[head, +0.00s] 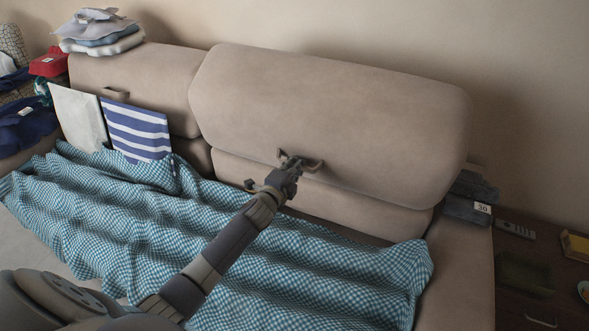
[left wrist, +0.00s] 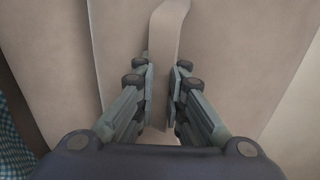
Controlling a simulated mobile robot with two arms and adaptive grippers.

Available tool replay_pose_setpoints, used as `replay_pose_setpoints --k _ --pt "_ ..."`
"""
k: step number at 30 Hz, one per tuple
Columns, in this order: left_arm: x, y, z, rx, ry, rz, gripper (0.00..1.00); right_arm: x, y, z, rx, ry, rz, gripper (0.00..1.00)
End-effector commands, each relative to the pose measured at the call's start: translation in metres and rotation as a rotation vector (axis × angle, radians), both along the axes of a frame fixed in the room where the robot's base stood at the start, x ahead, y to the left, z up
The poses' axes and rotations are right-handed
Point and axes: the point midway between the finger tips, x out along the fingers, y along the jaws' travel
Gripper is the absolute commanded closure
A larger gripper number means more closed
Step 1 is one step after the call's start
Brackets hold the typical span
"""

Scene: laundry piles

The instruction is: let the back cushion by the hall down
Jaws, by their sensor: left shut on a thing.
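The right-hand back cushion (head: 330,115) of the beige sofa is a large padded block standing above a lower padded section. A handle (head: 313,165) sits on its front near the lower edge. My left gripper (head: 290,165) is at this handle. In the left wrist view my left gripper's fingers (left wrist: 161,85) are closed around a beige strap-like handle (left wrist: 169,30). The left-hand back cushion (head: 150,80) stands beside it, with its own handle (head: 115,95). I cannot tell from the picture which side the hall is on. My right gripper is not in view.
Folded clothes (head: 103,33) lie on the left-hand back cushion. A blue checked blanket (head: 300,265) covers the seat. A striped cloth (head: 138,130) and a pale one (head: 80,115) hang at left. Dark folded cloth tagged 30 (head: 466,205) lies on the right armrest, beside a dark table (head: 510,310).

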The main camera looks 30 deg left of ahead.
Motion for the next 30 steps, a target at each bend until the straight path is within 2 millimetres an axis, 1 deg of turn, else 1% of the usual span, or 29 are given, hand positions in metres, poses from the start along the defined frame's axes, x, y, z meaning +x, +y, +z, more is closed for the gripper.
replay_pose_setpoints --k 1,9,14,21,30 --pt "-0.001 -0.001 -0.006 -0.001 0.012 -0.001 1.0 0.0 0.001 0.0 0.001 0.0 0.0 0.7" --pt "0.012 -0.001 0.001 -0.002 0.013 0.0 1.0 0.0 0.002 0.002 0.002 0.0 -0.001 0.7" --pt "0.015 0.0 0.002 -0.002 0.014 -0.001 1.0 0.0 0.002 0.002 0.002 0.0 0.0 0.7" --pt "0.028 0.0 0.007 -0.001 0.014 -0.001 1.0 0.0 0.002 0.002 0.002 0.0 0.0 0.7" --pt "0.037 0.001 0.009 0.0 0.014 0.0 1.0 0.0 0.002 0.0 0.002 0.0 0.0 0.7"
